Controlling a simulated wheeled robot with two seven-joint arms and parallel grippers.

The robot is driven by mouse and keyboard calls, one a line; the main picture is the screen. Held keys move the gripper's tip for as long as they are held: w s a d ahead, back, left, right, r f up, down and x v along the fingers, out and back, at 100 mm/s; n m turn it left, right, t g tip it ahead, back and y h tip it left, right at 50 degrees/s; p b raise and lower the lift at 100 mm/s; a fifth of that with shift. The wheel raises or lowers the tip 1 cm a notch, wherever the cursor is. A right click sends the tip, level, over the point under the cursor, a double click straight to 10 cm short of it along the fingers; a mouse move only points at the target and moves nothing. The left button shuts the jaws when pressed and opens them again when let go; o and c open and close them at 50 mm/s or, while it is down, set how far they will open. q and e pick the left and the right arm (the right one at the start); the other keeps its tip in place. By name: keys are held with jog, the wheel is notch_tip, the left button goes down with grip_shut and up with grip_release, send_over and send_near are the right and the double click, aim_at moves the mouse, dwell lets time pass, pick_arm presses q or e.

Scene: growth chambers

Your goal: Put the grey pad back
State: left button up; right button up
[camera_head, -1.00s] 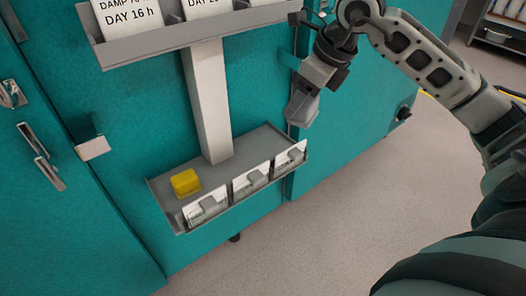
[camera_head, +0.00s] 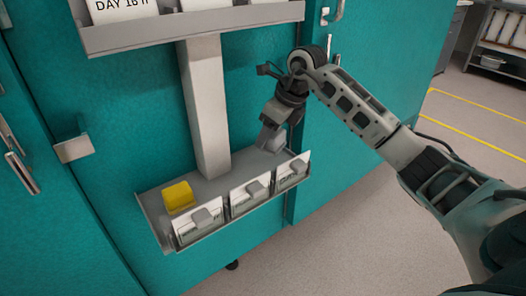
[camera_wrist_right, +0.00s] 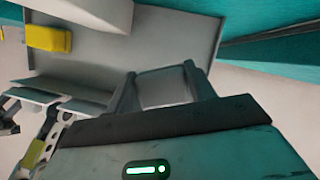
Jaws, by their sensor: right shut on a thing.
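My right gripper (camera_head: 270,139) is over the back right part of the lower grey shelf tray (camera_head: 222,183), pointing down. In the right wrist view its two fingers are shut on a grey pad (camera_wrist_right: 165,88), with the tray (camera_wrist_right: 150,45) beyond it. In the head view the pad is mostly hidden by the gripper, and I cannot tell whether it touches the tray floor. A yellow pad (camera_head: 178,196) sits at the tray's left end; it also shows in the right wrist view (camera_wrist_right: 48,38). My left gripper is not in view.
White cards with grey clips (camera_head: 247,198) line the tray's front edge. A light post (camera_head: 205,110) rises from the tray to an upper shelf (camera_head: 190,30) holding cards. Teal chamber doors (camera_head: 100,200) stand behind. The tray middle is clear.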

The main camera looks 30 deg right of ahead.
jog(key=w+f, duration=0.2)
jog(key=f, duration=0.1)
jog(key=shift+w+f+b, duration=0.15)
jog(key=shift+w+b, duration=0.15)
jog(key=shift+w, duration=0.05)
jog(key=shift+w+f, duration=0.35)
jog(key=shift+f, duration=0.15)
notch_tip(320, 180, down, 3)
jog(key=shift+d+r+b, duration=0.1)
jog(key=shift+b, duration=0.65)
jog(key=o, duration=1.1)
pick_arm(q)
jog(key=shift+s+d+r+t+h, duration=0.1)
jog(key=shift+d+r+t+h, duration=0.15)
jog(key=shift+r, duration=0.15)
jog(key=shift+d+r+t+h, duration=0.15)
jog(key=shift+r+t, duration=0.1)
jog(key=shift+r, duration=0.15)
